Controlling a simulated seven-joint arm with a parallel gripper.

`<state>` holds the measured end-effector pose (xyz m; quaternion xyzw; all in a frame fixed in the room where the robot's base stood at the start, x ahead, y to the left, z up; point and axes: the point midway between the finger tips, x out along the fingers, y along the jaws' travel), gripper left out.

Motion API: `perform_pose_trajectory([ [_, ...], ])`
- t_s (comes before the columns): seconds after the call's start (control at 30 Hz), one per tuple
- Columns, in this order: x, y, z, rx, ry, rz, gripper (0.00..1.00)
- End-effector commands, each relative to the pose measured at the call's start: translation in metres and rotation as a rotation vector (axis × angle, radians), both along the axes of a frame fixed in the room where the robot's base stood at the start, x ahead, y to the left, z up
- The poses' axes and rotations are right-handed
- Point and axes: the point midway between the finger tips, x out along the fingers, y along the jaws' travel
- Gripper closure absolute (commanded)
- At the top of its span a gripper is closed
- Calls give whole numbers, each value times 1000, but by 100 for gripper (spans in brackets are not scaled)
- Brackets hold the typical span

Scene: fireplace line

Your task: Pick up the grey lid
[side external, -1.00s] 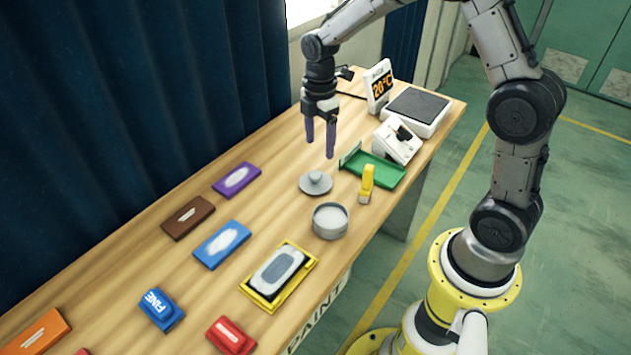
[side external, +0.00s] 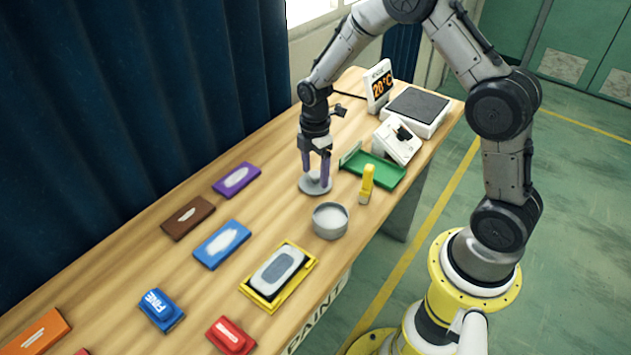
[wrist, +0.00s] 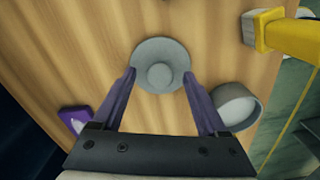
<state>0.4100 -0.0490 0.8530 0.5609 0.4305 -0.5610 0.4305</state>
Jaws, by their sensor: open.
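The grey lid (side external: 314,185) is a round disc with a knob in its centre, lying flat on the wooden table. In the wrist view the lid (wrist: 160,52) is just beyond my fingertips, its knob between their lines. My gripper (side external: 316,178) points down at the lid with its purple fingers apart, one on each side of the knob. In the wrist view my gripper (wrist: 159,75) is open and empty. I cannot tell whether the fingertips touch the lid's rim.
An open grey round tin (side external: 330,221) stands close in front of the lid. A yellow upright object (side external: 366,184) and a green tray (side external: 376,171) are to the right. A purple block (side external: 237,179) lies left, with bare table between.

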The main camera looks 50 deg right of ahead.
Motion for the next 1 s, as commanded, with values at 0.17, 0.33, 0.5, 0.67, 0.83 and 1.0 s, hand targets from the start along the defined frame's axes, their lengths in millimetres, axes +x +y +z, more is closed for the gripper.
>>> perform_pose_trajectory([
  [0.17,0,0,0,0,0,0,44],
  [0.33,0,0,1,0,0,0,74],
  [0.5,0,0,1,0,0,0,100],
  [0.67,0,0,1,0,0,0,100],
  [0.83,0,0,1,0,-1,0,100],
  [1.0,0,0,2,0,-1,0,100],
])
